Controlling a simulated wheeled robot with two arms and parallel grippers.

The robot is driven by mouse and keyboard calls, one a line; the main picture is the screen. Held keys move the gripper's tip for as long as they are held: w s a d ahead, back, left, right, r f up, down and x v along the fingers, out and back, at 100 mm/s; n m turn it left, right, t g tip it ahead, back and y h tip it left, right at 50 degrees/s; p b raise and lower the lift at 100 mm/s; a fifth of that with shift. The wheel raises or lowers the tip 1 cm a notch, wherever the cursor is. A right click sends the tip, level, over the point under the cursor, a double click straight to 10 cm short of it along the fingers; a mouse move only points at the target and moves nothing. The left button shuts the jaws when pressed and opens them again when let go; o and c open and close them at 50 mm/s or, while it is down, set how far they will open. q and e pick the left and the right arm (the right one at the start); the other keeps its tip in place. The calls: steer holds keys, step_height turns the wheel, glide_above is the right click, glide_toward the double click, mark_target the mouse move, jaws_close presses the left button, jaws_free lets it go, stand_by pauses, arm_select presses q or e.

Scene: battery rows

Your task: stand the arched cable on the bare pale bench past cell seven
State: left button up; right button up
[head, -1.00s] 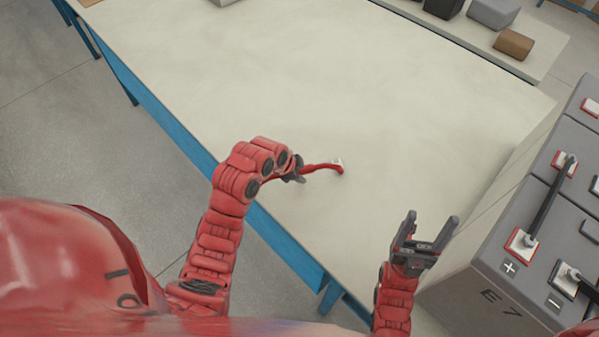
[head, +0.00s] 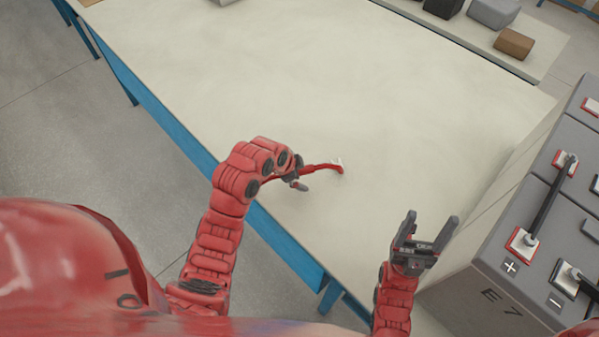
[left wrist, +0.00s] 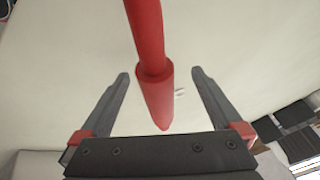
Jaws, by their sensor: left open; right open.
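My left gripper (head: 298,174) is open around the cable. In the left wrist view the cable (left wrist: 146,35) runs between the two spread fingers, with gaps on both sides, and its thicker sleeve ends near the palm. My right gripper (head: 433,232) is open and empty, beside the battery marked E7 (head: 500,302).
The battery row at the right has black links, including one linking bar (head: 551,198). A raised shelf at the far right holds a brown block (head: 514,43) and a grey block (head: 493,12). The bench's middle and left are bare. A blue frame (head: 180,130) edges the bench.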

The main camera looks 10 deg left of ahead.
stand_by(0.3)
arm_select(q)
steer(key=p+v, duration=0.5)
steer(key=v, duration=0.6)
steer(key=shift+p, duration=0.3)
stand_by(0.8)
stand_by(0.6)
